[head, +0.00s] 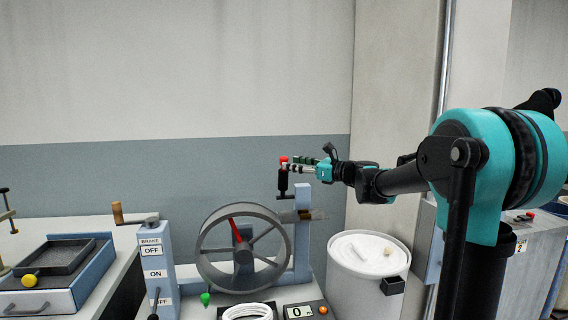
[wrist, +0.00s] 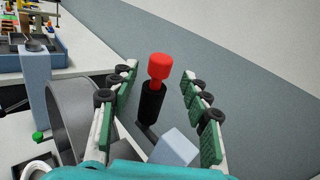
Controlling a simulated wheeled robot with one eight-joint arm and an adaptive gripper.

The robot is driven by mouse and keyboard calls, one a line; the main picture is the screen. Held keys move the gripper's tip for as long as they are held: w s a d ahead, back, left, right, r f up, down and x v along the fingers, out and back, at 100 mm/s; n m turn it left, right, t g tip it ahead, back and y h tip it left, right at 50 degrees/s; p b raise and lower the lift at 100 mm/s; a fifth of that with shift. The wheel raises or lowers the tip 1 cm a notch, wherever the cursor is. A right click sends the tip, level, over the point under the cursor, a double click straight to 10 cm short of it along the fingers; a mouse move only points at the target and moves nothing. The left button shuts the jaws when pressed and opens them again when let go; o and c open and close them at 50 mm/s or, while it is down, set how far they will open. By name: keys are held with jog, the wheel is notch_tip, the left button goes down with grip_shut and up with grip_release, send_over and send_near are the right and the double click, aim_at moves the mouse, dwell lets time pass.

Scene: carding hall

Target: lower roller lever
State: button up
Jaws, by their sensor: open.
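The lever by the roller wheel has a black grip (head: 283,183) with a red knob (head: 283,159) on top, and stands upright beside a blue-grey post (head: 302,235). Its red knob (wrist: 159,66) and black grip (wrist: 152,101) also show in the wrist view. My gripper (head: 291,165) is open at the height of the knob, coming from the right. In the wrist view its green-padded fingers (wrist: 160,74) lie either side of the lever, with clear gaps on both sides. The spoked wheel (head: 243,255) carries a red pointer. The lever's pivot is partly hidden.
A brake post (head: 152,262) with ON and OFF labels and a wooden-handled lever (head: 117,214) stands left. A white bin (head: 369,262) stands right of the wheel. A green knob (head: 205,299) and a small display (head: 299,312) are in front. The wall above is clear.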

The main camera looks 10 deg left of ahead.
jog(key=shift+x, duration=2.4)
grip_shut()
